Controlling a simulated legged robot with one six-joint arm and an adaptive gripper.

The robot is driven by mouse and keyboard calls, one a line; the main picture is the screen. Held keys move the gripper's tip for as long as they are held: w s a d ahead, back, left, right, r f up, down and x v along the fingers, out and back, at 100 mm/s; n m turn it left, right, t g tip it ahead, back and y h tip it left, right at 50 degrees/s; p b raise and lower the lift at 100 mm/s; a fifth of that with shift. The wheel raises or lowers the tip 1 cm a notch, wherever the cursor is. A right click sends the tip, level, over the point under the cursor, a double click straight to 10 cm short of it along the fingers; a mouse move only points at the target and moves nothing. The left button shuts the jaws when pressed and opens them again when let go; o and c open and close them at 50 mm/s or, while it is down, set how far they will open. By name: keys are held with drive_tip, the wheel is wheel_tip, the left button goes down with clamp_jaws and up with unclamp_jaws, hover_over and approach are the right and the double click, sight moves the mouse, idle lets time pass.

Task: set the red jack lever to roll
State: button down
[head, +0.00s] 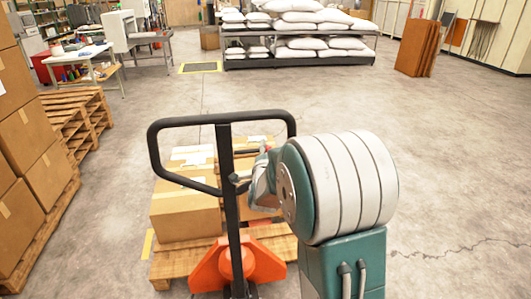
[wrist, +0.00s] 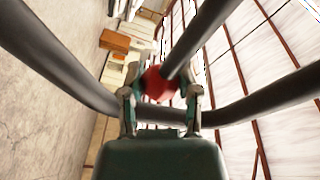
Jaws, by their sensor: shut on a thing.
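The pallet jack's black handle loop (head: 165,122) stands upright in front of me, with its orange base (head: 238,262) below. In the wrist view, the red lever (wrist: 158,84) sits at the black shaft inside the handle loop. My gripper (wrist: 161,98) is shut on the red lever, with one finger on either side of it. In the head view my gripper (head: 241,179) is at the handle's shaft from the right, partly hidden by my own arm. The lever is not clear in the head view, and I cannot tell its setting.
A wooden pallet (head: 172,262) with cardboard boxes (head: 186,214) lies behind the jack. Stacked boxes (head: 28,140) and pallets (head: 88,105) line the left. A shelf of white sacks (head: 300,44) stands at the back. The floor on the right is clear.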

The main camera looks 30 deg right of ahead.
drive_tip(key=shift+c, duration=1.5)
unclamp_jaws()
drive_tip(key=shift+d, duration=0.1)
drive_tip(key=v, duration=1.2)
drive_tip(key=shift+w+f, duration=0.1)
